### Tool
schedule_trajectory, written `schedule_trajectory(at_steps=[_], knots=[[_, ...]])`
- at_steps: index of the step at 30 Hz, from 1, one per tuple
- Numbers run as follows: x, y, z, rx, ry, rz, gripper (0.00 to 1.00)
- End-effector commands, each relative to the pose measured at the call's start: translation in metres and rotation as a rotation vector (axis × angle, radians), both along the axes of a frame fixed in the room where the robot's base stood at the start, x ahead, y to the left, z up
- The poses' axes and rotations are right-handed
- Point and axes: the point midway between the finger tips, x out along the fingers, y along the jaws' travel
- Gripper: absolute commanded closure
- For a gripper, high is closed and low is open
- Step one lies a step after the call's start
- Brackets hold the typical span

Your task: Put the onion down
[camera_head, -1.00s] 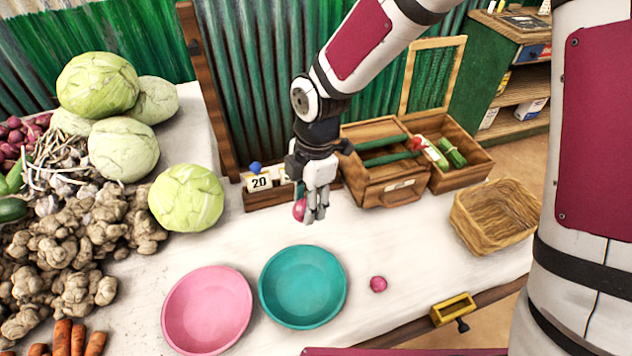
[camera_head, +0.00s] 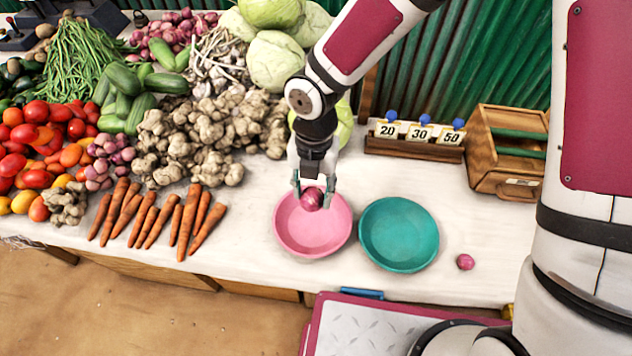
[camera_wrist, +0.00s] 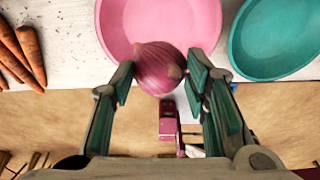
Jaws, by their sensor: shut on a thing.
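My gripper (camera_head: 312,188) is shut on a red onion (camera_head: 311,199) and holds it over the pink bowl (camera_head: 300,243). In the wrist view the onion (camera_wrist: 158,68) sits between the two fingers, with the pink bowl (camera_wrist: 205,25) behind it. I cannot tell how high the onion is above the bowl. The pink bowl shows no other content, though the onion hides part of it. A second small red onion (camera_head: 465,262) lies on the white table, right of the teal bowl (camera_head: 392,240).
The teal bowl stands empty, close beside the pink bowl. Carrots (camera_head: 160,222) lie to the left, with ginger (camera_head: 205,135) and other vegetables behind. A rack of price cards (camera_head: 418,145) and a wooden box (camera_head: 503,160) stand at the back right. The table's front edge is near the bowls.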

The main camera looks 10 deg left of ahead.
Motion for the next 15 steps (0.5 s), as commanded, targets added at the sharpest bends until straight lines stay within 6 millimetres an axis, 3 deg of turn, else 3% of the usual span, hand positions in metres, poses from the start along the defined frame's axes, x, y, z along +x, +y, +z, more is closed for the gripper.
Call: schedule_trajectory(at_steps=[15], knots=[[0.002,0.000,-0.060,0.000,-0.001,-0.002,0.91]])
